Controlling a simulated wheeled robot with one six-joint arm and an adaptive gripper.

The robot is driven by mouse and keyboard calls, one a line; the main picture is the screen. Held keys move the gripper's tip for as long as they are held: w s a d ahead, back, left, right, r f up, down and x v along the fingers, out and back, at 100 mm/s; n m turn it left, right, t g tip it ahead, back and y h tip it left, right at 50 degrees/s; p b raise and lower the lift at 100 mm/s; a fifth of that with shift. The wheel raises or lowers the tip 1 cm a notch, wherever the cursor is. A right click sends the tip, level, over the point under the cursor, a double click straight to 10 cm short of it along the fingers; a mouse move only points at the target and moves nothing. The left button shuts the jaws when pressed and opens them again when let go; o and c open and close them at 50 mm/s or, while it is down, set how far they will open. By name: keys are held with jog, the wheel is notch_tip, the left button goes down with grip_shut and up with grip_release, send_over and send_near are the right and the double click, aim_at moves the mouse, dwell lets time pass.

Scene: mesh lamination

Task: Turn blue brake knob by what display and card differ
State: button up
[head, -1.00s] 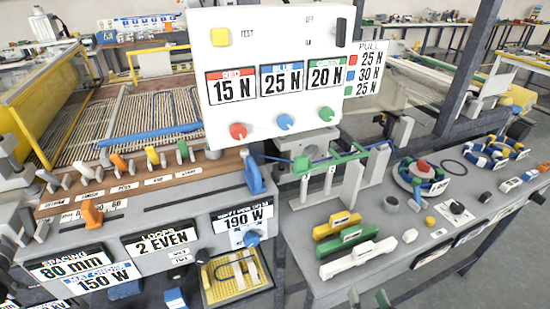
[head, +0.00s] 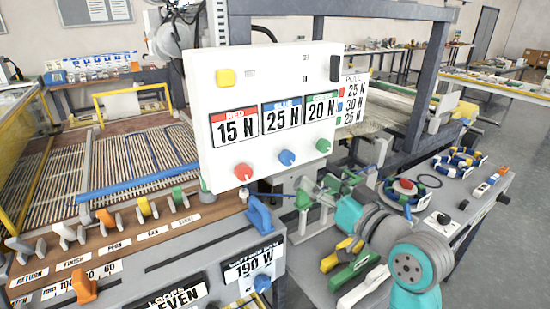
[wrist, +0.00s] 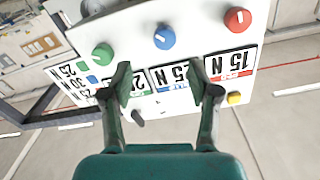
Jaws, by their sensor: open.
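The white brake panel (head: 205,110) stands upright in the head view. Its displays read red 15 N, blue 25 N (head: 283,117) and green 20 N. The card (head: 352,100) at its right edge reads PULL, with red 25 N, blue 30 N, green 25 N. The blue knob (head: 287,157) sits below the blue display, between the red knob (head: 243,171) and green knob (head: 323,146). In the wrist view, my gripper (wrist: 163,78) is open and empty, its fingers pointing toward the panel. The blue knob (wrist: 164,37) shows beyond the fingertips, between them sideways and apart from both.
The yellow button (head: 226,77) and a black switch (head: 335,68) are on the panel's upper part. A blue lever (head: 260,216) stands below it. Green, yellow and white bars lie on the bench beneath my arm. A grey post frame rises behind the panel.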

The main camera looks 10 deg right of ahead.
aim_at(290, 159)
jog(key=x, duration=0.7)
jog(key=r+x, duration=0.1)
jog(key=x, duration=0.3)
jog(key=shift+a, duration=0.35)
grip_shut()
